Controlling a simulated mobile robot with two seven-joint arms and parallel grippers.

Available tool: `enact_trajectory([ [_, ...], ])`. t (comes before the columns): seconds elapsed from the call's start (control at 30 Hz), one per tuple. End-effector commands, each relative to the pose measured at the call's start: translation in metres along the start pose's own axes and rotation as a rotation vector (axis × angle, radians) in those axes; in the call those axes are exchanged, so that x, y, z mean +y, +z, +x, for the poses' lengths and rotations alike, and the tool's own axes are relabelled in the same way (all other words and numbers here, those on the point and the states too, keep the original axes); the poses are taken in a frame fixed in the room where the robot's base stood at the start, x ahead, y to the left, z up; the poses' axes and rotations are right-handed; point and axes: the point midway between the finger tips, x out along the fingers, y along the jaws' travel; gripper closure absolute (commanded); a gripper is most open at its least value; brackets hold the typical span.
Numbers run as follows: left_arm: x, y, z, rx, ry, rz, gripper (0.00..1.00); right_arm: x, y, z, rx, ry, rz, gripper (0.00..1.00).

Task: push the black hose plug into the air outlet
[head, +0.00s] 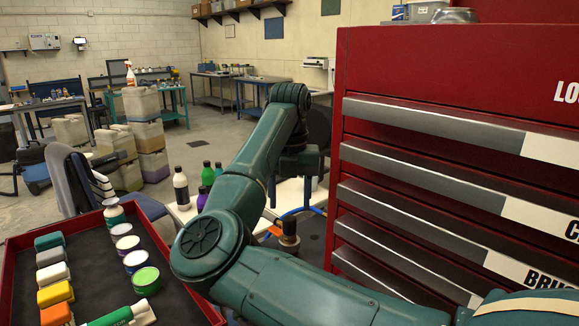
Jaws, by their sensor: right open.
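My right arm crosses the middle of the head view, its elbow low and its wrist raised. My right gripper (290,192) hangs down from the wrist beside the red cabinet, open, with two dark fingers apart over a white surface. I see nothing between them. A short piece of blue hose (296,211) shows just below the fingers. Under it is a small brownish fitting (288,240) with an orange part at its left; I cannot tell whether it is the air outlet. I cannot make out the black hose plug. My left gripper is not in view.
A red drawer cabinet (440,70) stands close on the right. A red-rimmed tray (203,295) with paint pots and coloured blocks is at lower left. Bottles, including a white one (181,190), stand left of my forearm. Open floor (215,135) lies beyond.

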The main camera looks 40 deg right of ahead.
Motion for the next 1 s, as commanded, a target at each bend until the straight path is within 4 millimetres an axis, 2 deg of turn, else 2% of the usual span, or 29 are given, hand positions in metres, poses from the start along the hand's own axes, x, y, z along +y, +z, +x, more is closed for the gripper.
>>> enact_trajectory([
  [0.03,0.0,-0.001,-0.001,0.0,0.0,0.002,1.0,0.001,0.0,-0.016,-0.004,0.006,-0.003,0.48],
  [0.2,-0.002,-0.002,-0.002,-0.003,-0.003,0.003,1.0,0.001,0.0,-0.052,-0.002,0.004,-0.002,0.48],
  [0.4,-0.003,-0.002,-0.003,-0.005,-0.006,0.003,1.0,0.001,0.0,-0.076,0.0,0.002,-0.001,0.48],
  [0.57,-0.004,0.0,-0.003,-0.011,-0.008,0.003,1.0,0.0,0.0,-0.082,0.001,0.0,0.0,0.48],
  [1.0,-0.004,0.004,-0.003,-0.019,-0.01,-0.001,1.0,0.0,0.0,-0.081,0.001,0.0,0.0,0.48],
])
